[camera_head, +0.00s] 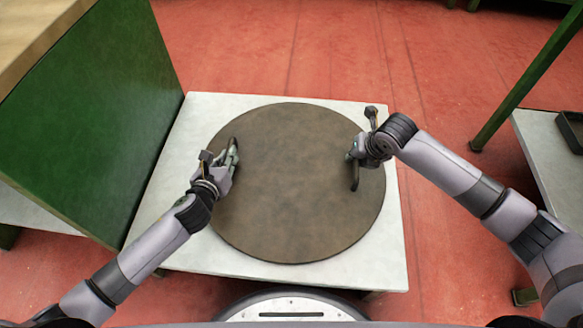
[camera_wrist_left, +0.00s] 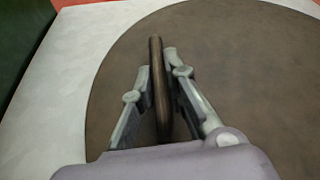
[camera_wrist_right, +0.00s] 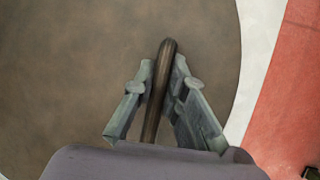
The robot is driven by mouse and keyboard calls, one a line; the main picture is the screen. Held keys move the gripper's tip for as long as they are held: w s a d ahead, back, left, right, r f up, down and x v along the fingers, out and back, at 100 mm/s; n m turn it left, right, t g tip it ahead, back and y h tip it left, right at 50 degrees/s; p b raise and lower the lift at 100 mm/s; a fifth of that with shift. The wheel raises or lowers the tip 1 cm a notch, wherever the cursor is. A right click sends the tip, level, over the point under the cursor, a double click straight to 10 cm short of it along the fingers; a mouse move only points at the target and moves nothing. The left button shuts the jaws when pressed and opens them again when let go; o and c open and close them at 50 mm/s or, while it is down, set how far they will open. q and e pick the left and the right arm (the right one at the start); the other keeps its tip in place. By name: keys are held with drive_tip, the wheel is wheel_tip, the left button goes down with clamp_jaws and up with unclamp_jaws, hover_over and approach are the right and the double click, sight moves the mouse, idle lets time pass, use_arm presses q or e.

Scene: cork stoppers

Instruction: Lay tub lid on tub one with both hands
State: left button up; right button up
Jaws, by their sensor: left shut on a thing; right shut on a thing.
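The tub lid (camera_head: 295,185) is a large round brown disc with a dark bar handle on each side. It appears flat and level over a white square top. My left gripper (camera_head: 231,155) is shut on the lid's left handle, which shows between the fingers in the left wrist view (camera_wrist_left: 157,65). My right gripper (camera_head: 355,163) is shut on the lid's right handle, which shows between the fingers in the right wrist view (camera_wrist_right: 163,65). Tub one cannot be made out; anything under the lid is hidden. I cannot tell whether the lid rests on something or hangs above it.
The white square top (camera_head: 384,265) shows around the lid. A green panel (camera_head: 95,120) with a wooden top (camera_head: 35,30) stands close on the left. At the right are a pale table (camera_head: 545,155) with a dark tray (camera_head: 567,132) and a green post (camera_head: 525,80). Red floor (camera_head: 300,45) lies beyond.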

use_arm(q)
clamp_jaws()
use_arm(e)
clamp_jaws()
use_arm(q)
drive_tip(key=shift+r, duration=0.1)
use_arm(e)
drive_tip(key=shift+r, duration=0.1)
